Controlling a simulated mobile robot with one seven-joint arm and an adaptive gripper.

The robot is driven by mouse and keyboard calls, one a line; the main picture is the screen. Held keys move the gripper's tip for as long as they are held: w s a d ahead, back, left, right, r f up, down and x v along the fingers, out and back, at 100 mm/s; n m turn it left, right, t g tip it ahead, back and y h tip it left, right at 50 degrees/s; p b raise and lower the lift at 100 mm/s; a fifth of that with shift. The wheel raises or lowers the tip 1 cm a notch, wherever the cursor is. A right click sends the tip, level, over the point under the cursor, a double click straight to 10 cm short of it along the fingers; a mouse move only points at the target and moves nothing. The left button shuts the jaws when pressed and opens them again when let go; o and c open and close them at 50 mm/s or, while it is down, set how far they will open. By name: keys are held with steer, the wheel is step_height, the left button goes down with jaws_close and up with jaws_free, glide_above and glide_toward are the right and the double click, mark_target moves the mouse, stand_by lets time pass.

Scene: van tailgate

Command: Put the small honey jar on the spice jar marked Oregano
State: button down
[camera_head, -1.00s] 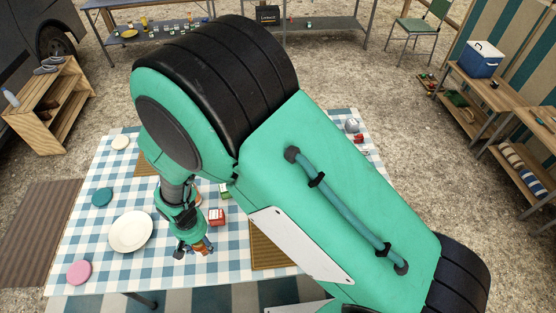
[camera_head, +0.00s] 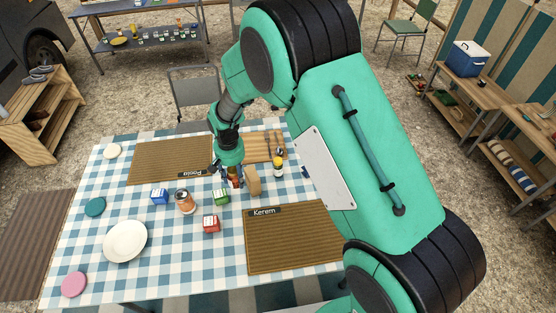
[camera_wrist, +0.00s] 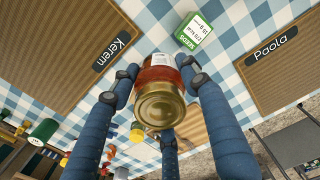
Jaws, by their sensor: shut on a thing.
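My gripper (camera_head: 232,180) is above the checked table, shut on a small jar (camera_wrist: 160,98). The jar has a gold lid, amber-red sides and a white label I cannot read. It looks like the small honey jar. In the wrist view the lid faces the camera, between the blue fingers. In the head view the jar (camera_head: 236,182) is small and partly hidden by my gripper. I cannot make out the spice jar marked Oregano. Several small jars (camera_head: 165,34) stand on the far table at the back, their labels too small to read.
A chair (camera_head: 193,90) is behind the table.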

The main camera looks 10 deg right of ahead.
mark_target(278, 160)
steer(key=w+d+r+m, duration=0.1)
steer(key=w+d+r, duration=0.2)
steer(key=d, duration=0.6)
steer(key=w+d+r+m, duration=0.2)
steer(key=w+d+r, duration=0.1)
steer(key=w+d, duration=0.5)
steer(key=shift+d, duration=0.6)
steer(key=shift+f, duration=2.05)
steer(key=shift+f, duration=0.1)
steer(key=shift+f+b, duration=0.45)
steer(key=shift+f, duration=1.45)
steer(key=shift+f, duration=0.1)
steer(key=c, duration=0.9)
jaws_free()
steer(key=shift+f, duration=0.1)
